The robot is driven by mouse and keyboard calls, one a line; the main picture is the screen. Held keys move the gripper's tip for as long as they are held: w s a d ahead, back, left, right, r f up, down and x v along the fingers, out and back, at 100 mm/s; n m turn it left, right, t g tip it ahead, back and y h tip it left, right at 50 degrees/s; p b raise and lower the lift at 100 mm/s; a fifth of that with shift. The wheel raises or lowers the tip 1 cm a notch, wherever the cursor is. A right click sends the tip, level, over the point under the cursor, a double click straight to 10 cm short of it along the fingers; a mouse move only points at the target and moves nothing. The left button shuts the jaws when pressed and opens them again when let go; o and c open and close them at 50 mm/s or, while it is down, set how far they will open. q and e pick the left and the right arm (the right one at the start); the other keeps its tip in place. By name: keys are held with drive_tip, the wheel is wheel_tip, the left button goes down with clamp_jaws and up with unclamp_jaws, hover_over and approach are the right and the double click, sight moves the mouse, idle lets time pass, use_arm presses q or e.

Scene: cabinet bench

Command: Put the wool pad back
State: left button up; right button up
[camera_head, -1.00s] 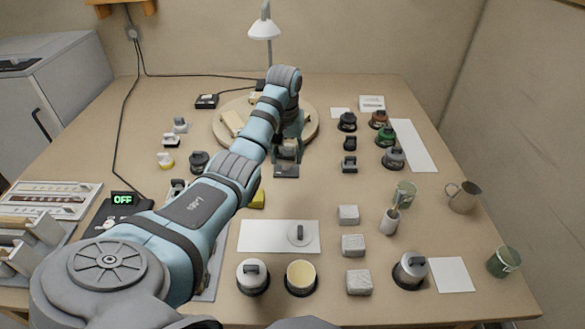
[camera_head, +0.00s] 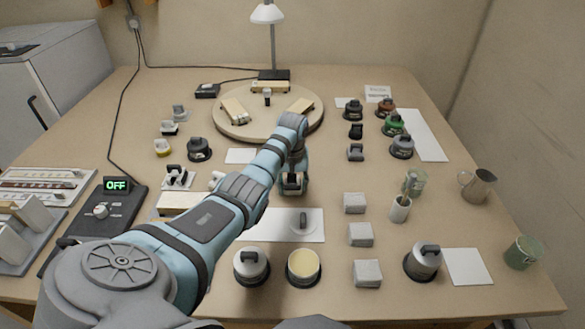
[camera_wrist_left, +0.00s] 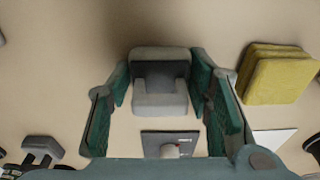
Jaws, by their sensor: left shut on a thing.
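My left gripper (camera_head: 292,184) is above the middle of the bench, behind the white mat (camera_head: 268,226). In the left wrist view its green fingers (camera_wrist_left: 168,98) stand either side of a grey block with a dark recessed middle (camera_wrist_left: 160,104). The gripper is shut on this block, which may be the wool pad; I cannot tell for sure. A stack of yellow pads (camera_wrist_left: 275,75) lies to the right. My right gripper is not in view.
A round wooden board (camera_head: 232,128) with pale blocks lies at the back. A round grey lid (camera_head: 303,221) rests on the white mat. Several pale blocks (camera_head: 360,234), dark-handled pots and cups stand to the right. A control box reading OFF (camera_head: 117,185) is at left.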

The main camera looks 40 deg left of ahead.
sight(293, 188)
use_arm(q)
drive_tip(key=o, duration=1.6)
drive_tip(key=shift+c, duration=0.2)
wheel_tip(293, 188, up, 12)
drive_tip(key=s+p, duration=0.1)
drive_tip(key=p, duration=0.3)
drive_tip(key=shift+d+p, duration=0.3)
drive_tip(key=shift+d, duration=0.15)
drive_tip(key=shift+r, duration=0.15)
